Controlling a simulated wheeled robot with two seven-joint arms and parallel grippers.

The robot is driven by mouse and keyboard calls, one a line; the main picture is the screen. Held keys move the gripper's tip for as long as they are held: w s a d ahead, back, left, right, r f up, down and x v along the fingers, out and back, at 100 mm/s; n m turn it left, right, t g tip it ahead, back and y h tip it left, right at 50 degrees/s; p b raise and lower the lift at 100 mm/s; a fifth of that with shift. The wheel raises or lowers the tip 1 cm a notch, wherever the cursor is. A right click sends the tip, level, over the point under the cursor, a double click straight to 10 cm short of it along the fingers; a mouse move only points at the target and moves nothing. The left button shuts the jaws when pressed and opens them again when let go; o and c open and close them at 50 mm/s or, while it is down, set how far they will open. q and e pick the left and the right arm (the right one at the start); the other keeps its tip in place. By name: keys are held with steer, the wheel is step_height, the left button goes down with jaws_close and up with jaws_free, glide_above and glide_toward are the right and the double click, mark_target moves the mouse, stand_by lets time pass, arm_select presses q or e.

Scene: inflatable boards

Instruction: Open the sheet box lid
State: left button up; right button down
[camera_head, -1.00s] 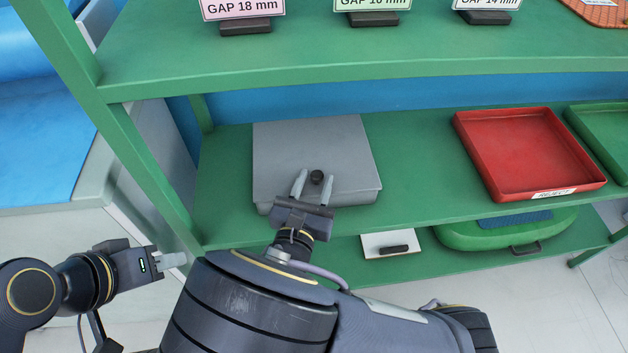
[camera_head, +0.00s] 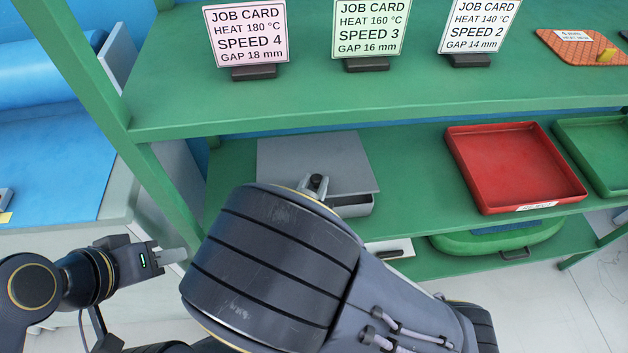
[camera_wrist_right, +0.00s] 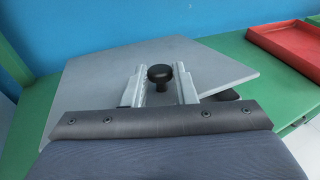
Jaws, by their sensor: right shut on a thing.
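The grey sheet box stands on the middle green shelf. Its flat grey lid (camera_head: 285,158) is raised at the front edge, with a dark gap above the box body (camera_head: 355,207). My right gripper (camera_head: 314,184) is shut on the lid's dark round knob, which shows between the fingers in the right wrist view (camera_wrist_right: 160,76). There the lid (camera_wrist_right: 215,68) looks tilted. My right arm hides the front left of the box. My left gripper (camera_head: 172,256) is at the lower left, apart from the box; its fingers look close together.
A red tray (camera_head: 476,200) and a green tray (camera_head: 572,135) stand to the right on the same shelf. Three job cards, one of them pink (camera_head: 246,42), stand on the upper shelf (camera_head: 180,105). A green case (camera_head: 470,247) lies below. A shelf post is left of the box.

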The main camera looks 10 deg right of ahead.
steer(key=w+r+g+p, duration=0.1)
steer(key=r+p, duration=0.1)
steer(key=w+r+g+p, duration=0.1)
steer(key=r+p, duration=0.1)
steer(key=p, duration=0.1)
steer(key=w+r+n+g+p, duration=0.1)
steer(key=r+p, duration=0.1)
steer(key=p, duration=0.1)
steer(key=shift+r+y, duration=0.2)
steer(key=shift+y, duration=0.2)
steer(key=shift+w+r+p, duration=0.2)
steer(key=shift+r+p, duration=0.05)
steer(key=shift+p, duration=0.25)
steer(key=shift+w+r+p, duration=0.55)
steer(key=shift+w+r, duration=0.1)
steer(key=shift+w, duration=0.1)
steer(key=c, duration=1.2)
jaws_free()
steer(key=shift+s, duration=0.1)
